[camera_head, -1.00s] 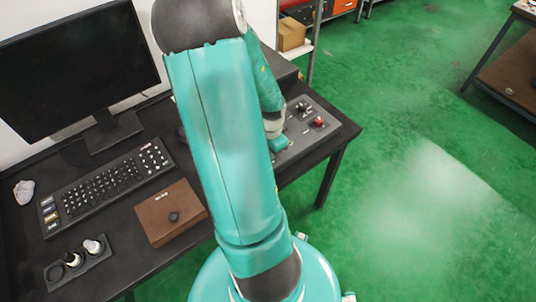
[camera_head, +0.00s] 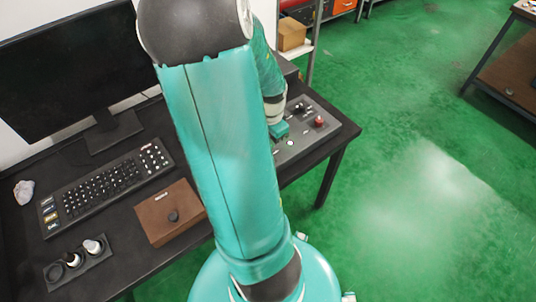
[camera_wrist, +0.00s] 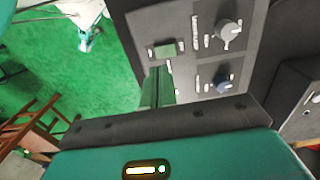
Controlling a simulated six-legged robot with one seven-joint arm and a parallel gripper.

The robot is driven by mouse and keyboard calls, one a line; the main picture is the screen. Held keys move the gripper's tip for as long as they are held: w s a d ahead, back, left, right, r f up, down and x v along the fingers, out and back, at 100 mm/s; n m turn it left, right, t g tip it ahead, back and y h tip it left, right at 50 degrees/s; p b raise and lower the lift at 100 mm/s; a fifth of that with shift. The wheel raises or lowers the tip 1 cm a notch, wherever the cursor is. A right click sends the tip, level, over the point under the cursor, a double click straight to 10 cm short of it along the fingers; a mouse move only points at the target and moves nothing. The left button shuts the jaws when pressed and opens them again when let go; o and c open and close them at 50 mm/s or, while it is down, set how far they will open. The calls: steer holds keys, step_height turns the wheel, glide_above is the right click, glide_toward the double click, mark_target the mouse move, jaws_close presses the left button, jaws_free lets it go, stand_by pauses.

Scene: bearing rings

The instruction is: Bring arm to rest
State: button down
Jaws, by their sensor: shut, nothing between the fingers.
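My teal arm rises through the middle of the head view, and its forearm reaches behind it over the desk. My gripper (camera_head: 280,130) shows partly there as a small teal end in front of the grey control panel (camera_head: 325,133). In the wrist view my gripper's fingers (camera_wrist: 157,88) are together, with nothing held. They point at the control panel (camera_wrist: 180,20), which carries a grey knob (camera_wrist: 228,31), a blue knob (camera_wrist: 222,78) and a green button (camera_wrist: 165,49). I cannot tell the exact gap between fingertips and panel.
The dark desk (camera_head: 105,185) holds a monitor (camera_head: 65,65), a keyboard (camera_head: 105,185), a brown box (camera_head: 170,212) and a small holder (camera_head: 78,263) with bearing pieces. A red button (camera_head: 320,121) stands on the panel.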

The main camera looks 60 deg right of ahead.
steer(key=shift+r, duration=0.55)
steer(key=w+a+r+n+t, duration=0.3)
steer(key=w+a+r+n, duration=0.75)
steer(key=w+a, duration=0.4)
steer(key=s+a+r+n+t, duration=0.1)
steer(key=s+a+r+n, duration=0.1)
steer(key=a+r+n, duration=0.4)
steer(key=s+a+r+n+t, duration=0.1)
steer(key=a+r+n, duration=0.5)
steer(key=a, duration=0.9)
steer(key=shift+s+a+r+n+t, duration=0.35)
steer(key=shift+s+n, duration=0.1)
steer(key=shift+s, duration=0.1)
steer(key=shift+d, duration=0.25)
